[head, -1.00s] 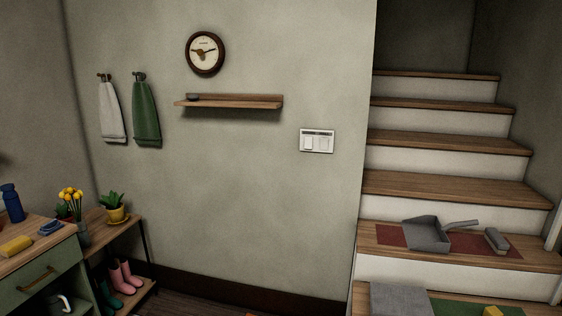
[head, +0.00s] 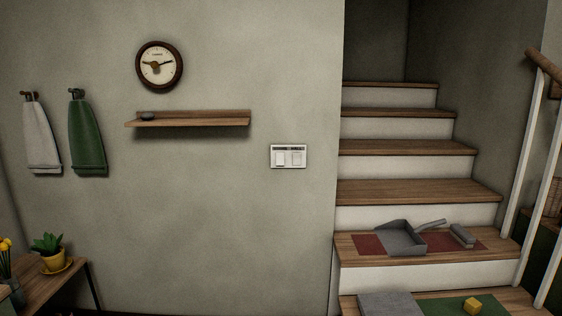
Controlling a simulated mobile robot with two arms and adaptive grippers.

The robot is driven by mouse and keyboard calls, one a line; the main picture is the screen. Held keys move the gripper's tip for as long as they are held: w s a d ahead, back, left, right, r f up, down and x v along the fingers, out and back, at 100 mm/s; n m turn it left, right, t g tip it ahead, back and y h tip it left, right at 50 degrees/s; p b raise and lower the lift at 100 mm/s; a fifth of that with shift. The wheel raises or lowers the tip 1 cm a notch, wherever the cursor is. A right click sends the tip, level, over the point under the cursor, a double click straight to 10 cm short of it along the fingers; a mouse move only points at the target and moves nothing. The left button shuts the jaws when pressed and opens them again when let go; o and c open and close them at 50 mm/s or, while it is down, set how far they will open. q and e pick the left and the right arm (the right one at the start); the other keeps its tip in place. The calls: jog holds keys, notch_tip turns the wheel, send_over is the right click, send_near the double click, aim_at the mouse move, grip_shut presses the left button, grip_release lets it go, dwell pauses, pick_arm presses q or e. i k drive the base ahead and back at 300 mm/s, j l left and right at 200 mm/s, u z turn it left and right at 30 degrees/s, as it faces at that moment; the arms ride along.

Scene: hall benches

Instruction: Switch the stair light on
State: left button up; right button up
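A white double switch plate (head: 288,157) is on the grey-green wall, just left of the stairs. It has two rocker switches side by side and a dark label strip along its top; the lettering is too small to read. The left rocker (head: 280,159) and the right rocker (head: 298,159) look slightly different, but I cannot tell which is pressed. The stairs (head: 400,190) rise at the right and look dim. Neither of my grippers is in view.
A wooden shelf (head: 190,119) and a clock (head: 159,67) are left of the switch plate. A dustpan (head: 402,238) and a brush (head: 462,235) lie on a stair. A low bench (head: 45,287) with a potted plant (head: 50,252) stands at lower left. The wall below the plate is clear.

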aim_at(280, 156)
jog(key=u, duration=0.85)
jog(key=i, duration=2.75)
jog(key=z, duration=2.6)
jog(key=j, duration=0.1)
